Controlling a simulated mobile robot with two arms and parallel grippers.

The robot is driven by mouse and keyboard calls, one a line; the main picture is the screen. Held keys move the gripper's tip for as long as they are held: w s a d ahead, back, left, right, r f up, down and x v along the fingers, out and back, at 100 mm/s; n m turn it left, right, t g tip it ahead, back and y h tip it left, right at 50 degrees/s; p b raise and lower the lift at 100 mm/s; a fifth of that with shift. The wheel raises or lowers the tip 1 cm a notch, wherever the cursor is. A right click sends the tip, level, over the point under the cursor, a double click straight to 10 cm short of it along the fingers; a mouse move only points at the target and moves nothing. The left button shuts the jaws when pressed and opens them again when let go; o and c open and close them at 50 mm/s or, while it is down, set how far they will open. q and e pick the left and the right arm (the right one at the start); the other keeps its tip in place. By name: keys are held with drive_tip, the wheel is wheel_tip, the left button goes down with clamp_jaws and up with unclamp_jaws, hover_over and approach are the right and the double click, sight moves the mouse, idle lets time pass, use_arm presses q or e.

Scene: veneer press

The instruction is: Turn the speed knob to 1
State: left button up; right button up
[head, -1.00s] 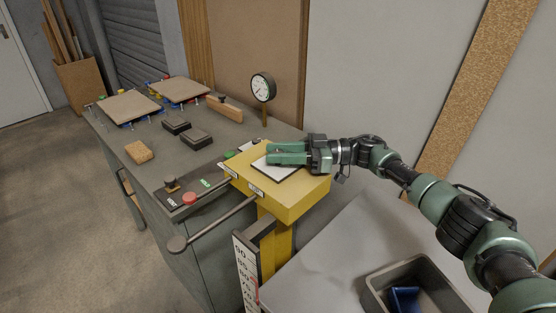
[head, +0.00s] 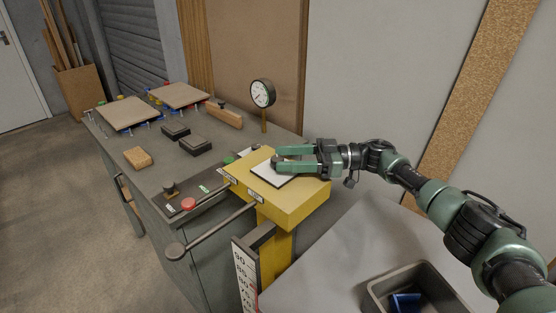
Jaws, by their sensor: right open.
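My right gripper (head: 279,159) is open above the white plate on top of the yellow box, its fingers pointing left. A small dark round knob (head: 274,161) shows at the fingertips, over the white plate (head: 272,177). I cannot tell whether the fingers touch it, and no number or pointer on it is readable. Another dark knob (head: 170,188) stands on the control strip at the bench's front edge, beside a red button (head: 188,204). No readable label shows which knob is the speed knob. My left gripper is not in view.
The yellow box (head: 297,205) has two levers reaching out left; one ends in a dark ball (head: 175,250). A dial gauge (head: 263,94) stands behind. Dark blocks (head: 195,146) and a tan block (head: 138,158) lie on the bench. A grey bin (head: 420,279) is at the lower right.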

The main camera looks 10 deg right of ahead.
drive_tip(key=d, duration=0.3)
drive_tip(key=d+b, duration=0.1)
drive_tip(key=shift+s+d+f, duration=0.1)
drive_tip(key=shift+s+d, duration=0.1)
drive_tip(key=shift+s, duration=0.15)
drive_tip(key=shift+s+d, duration=0.1)
drive_tip(key=shift+d, duration=0.3)
